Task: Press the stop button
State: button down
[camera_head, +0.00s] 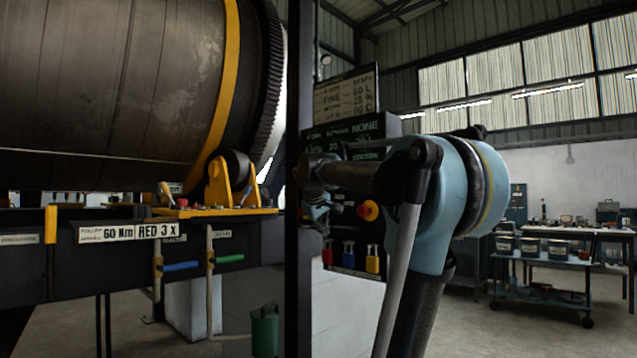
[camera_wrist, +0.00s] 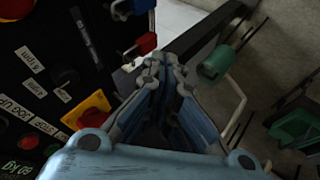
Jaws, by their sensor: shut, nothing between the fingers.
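A dark control panel (camera_head: 348,262) stands behind my arm in the head view, partly hidden by it. A red round button on a yellow plate (camera_head: 368,210) shows on it; in the wrist view a red button on a yellow plate (camera_wrist: 92,117) lies left of my fingers. Another red round knob (camera_wrist: 15,8) is at the top left corner. I cannot read a stop label on either. My gripper (camera_wrist: 165,62) is shut and empty, to the right of the yellow plate in the wrist picture. I cannot tell whether it touches the panel.
Red, blue and yellow padlocks (camera_head: 372,258) hang low on the panel. A dark post (camera_head: 299,120) stands left of it. A large drum (camera_head: 110,80) and its frame fill the left. A wheeled cart (camera_head: 545,290) stands at the right, with open floor before it.

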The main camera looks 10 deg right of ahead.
jog(key=w+a+r+n+t, duration=0.2)
jog(key=w+a+r, duration=0.1)
jog(key=w+r, duration=0.6)
jog(key=w+a+r+n+t, duration=0.2)
jog(key=w+a+r+n, duration=0.1)
jog(key=w+r, duration=0.6)
notch_tip(320, 180, up, 2)
jog(key=shift+a+r, duration=0.1)
jog(key=shift+a, duration=0.35)
jog(key=w+d, duration=0.5)
jog(key=d, duration=0.2)
jog(key=shift+w+d, duration=0.2)
jog(key=shift+d, duration=0.05)
dwell(0.3)
jog(key=shift+w+d, duration=0.15)
jog(key=shift+d, duration=0.05)
jog(key=shift+w+d, duration=0.25)
jog(key=shift+d, duration=0.1)
dwell(1.0)
jog(key=shift+a, duration=0.1)
dwell(0.3)
jog(key=shift+s+a, duration=0.5)
jog(key=shift+a, duration=0.1)
